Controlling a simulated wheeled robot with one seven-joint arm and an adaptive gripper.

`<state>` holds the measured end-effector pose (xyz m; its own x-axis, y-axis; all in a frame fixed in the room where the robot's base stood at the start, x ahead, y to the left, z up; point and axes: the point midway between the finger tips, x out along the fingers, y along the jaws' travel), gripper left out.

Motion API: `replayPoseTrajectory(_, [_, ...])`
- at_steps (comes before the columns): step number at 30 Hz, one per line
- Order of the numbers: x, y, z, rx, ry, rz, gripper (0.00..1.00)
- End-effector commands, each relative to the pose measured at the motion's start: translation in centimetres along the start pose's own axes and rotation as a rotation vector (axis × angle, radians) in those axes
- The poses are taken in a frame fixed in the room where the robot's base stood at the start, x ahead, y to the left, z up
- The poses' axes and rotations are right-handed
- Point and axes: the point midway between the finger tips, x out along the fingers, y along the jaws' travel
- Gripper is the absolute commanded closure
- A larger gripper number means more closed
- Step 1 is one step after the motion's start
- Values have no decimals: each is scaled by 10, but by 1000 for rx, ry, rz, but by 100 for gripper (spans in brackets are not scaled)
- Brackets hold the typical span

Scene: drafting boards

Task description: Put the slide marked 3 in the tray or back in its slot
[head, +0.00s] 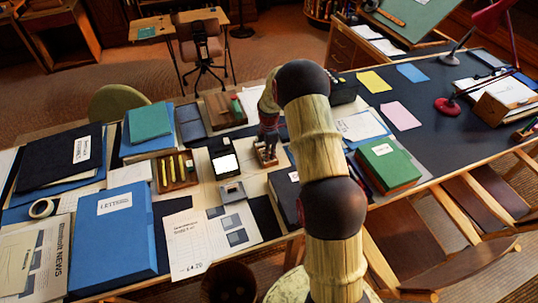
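My arm crosses the middle of the head view, and my gripper (268,143) points down at its far left side. It is over or beside a small wooden rack (262,160), partly hidden by the gripper. The picture is too small to show the fingertips clearly or anything between them. I cannot make out a slide marked 3 or read any slide number. A wooden tray (190,180) with several yellow sticks lies to the left. Another shallow wooden tray (215,120) with small green and red items lies behind it. I cannot tell which tray the task means.
A black device with a bright white panel (225,163) and a small grey box (232,192) lie left of the gripper. A blue box (112,240), papers and folders crowd the left. A green-topped box (388,163) stands right of my arm. The dark desktop (415,110) has some free room.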

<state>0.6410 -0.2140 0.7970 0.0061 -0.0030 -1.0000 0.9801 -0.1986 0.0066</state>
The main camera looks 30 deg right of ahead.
Motion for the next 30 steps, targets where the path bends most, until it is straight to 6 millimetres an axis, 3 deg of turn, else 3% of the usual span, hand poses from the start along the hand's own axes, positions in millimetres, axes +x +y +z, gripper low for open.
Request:
replayPoseTrajectory(2, [1,-9,-1,0,3,-21,88])
replayPoseTrajectory(15, [-94,-3,0,0,1,-9,88])
replayPoseTrajectory(26, [-135,-4,-4,18,0,1,88])
replayPoseTrajectory(30, [-178,-15,-20,101,-2,37,88])
